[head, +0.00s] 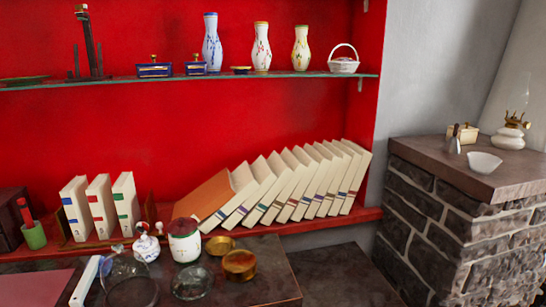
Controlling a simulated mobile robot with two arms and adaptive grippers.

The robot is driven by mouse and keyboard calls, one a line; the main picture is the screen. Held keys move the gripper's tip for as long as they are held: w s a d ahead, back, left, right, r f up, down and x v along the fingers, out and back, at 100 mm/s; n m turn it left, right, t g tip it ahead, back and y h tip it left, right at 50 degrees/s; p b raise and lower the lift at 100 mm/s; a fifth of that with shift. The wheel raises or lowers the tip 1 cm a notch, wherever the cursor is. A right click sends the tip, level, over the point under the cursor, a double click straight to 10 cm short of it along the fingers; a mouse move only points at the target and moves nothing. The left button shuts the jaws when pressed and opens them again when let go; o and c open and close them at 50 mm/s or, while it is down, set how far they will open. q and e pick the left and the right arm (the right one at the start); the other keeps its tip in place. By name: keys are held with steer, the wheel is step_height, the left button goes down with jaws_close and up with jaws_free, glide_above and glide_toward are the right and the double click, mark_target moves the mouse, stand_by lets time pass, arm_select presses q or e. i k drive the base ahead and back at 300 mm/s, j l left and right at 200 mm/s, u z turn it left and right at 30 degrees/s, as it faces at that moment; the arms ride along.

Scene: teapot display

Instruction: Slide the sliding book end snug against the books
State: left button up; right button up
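Three cream books stand upright on the red lower shelf, at the left of the head view: one with blue labels (77,208), one with red labels (102,207), one with green labels (126,205). Narrow gaps show between them. A thin brown upright piece (150,211), apparently a book end, stands just right of the green-labelled book, apart from it. Another low brown piece (62,229) shows at the left of the blue-labelled book. I cannot tell which is the sliding one. Neither of my grippers is in view.
A row of several leaning books (290,182), with an orange-brown one (205,196) at its left end, fills the right shelf. A white jar (184,241), a small white pot (146,247), glassware and a brass tin (239,264) crowd the table in front. A green cup (34,235) stands left.

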mark_target(149, 206)
steer(key=j+z, duration=0.4)
steer(key=j, duration=0.9)
steer(key=i, duration=0.05)
